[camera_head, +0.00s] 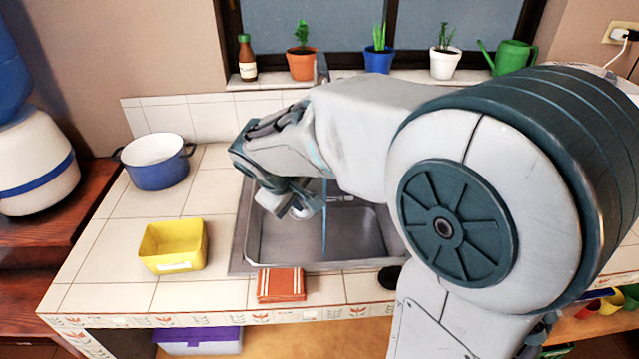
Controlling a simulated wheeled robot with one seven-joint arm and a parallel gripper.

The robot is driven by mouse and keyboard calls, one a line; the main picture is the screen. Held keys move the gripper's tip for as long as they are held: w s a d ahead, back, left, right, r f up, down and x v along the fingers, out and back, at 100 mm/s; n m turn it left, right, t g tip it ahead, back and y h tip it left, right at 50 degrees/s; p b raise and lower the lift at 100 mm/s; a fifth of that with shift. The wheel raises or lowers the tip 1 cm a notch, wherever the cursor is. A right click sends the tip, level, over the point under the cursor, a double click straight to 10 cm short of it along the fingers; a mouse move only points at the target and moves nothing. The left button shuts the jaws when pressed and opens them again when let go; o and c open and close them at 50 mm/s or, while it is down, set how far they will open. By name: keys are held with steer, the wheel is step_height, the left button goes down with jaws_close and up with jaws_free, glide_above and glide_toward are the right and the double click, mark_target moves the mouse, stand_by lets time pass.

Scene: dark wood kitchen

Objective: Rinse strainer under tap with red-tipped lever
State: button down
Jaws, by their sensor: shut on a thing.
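My gripper (292,205) reaches down over the left part of the metal sink (275,248) and is shut on a small, pale, rounded thing (301,213), apparently the strainer. The fingers hide most of it. A thin blue vertical stream (324,222), which looks like running water, falls into the sink just right of the gripper. The held thing appears to be left of this stream; whether they touch, I cannot tell. A grey upright piece (322,69), possibly part of the tap, shows above my arm. My arm hides the rest of the tap and any red-tipped lever.
A blue and white pot (157,170) and a yellow tub (173,252) stand on the tiled counter left of the sink. An orange striped cloth (281,285) lies at the front edge. A dark round thing (389,277) is partly hidden by my arm. Potted plants line the sill.

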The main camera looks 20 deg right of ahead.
stand_by(0.5)
steer(key=s+a+r+p, duration=0.1)
steer(key=s+a+r, duration=0.2)
steer(key=r, duration=0.1)
steer(key=shift+s+a+p, duration=0.15)
steer(key=shift+s+p, duration=0.25)
stand_by(0.6)
